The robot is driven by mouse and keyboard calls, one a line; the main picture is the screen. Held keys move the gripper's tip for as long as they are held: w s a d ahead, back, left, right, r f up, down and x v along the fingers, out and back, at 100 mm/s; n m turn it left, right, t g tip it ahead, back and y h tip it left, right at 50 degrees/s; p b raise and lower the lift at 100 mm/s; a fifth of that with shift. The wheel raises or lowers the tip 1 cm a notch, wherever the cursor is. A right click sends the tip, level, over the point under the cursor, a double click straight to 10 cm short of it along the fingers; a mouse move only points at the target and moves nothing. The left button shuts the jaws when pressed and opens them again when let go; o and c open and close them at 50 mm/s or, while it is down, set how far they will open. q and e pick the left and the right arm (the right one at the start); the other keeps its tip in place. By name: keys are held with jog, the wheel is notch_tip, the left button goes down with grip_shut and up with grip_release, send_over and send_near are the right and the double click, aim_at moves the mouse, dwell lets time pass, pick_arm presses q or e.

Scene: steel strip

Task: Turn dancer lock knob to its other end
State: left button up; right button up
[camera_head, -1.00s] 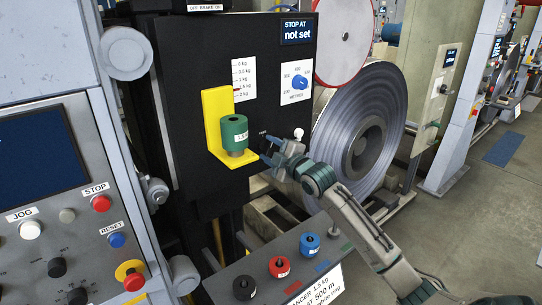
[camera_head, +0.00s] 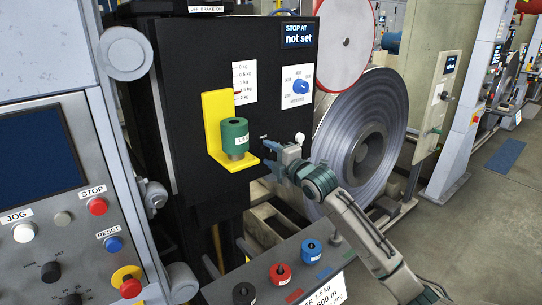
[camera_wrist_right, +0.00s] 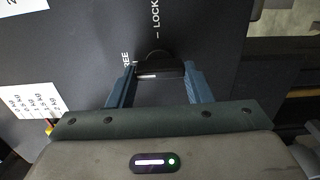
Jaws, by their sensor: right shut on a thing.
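The dancer lock knob (camera_wrist_right: 160,68) is a small dark knob with a white line, on the black panel (camera_wrist_right: 85,45). It sits between the two fingers of my right gripper (camera_wrist_right: 158,88) in the right wrist view. The gripper is shut on it. White lettering reads LOCK above it and a partly covered "REE" to its left. In the head view my right gripper (camera_head: 270,155) is at the panel's lower right, beside the yellow bracket, and the knob is hidden by it. My left gripper is out of view.
The yellow bracket (camera_head: 215,125) holds a green weight (camera_head: 235,136) just left of my right gripper. A dial (camera_head: 301,86) is above it. A large steel coil (camera_head: 350,150) stands behind my right arm. Black, red and blue (camera_head: 311,249) weights stand on a shelf below.

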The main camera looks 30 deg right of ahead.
jog(key=shift+r, duration=0.3)
jog(key=o, duration=1)
jog(key=shift+w, duration=0.1)
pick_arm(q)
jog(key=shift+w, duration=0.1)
pick_arm(e)
jog(key=shift+d+f, duration=0.1)
jog(key=shift+f, duration=0.15)
jog(key=shift+s+f, duration=0.1)
jog(key=shift+s, duration=0.25)
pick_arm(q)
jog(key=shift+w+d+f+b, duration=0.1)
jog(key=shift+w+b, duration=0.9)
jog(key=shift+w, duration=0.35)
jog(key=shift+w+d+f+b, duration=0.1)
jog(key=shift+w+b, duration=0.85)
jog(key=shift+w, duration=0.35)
pick_arm(e)
jog(key=shift+s+d, duration=0.2)
jog(key=shift+s, duration=2.3)
jog(key=shift+s+d, duration=0.2)
jog(key=shift+s, duration=2.3)
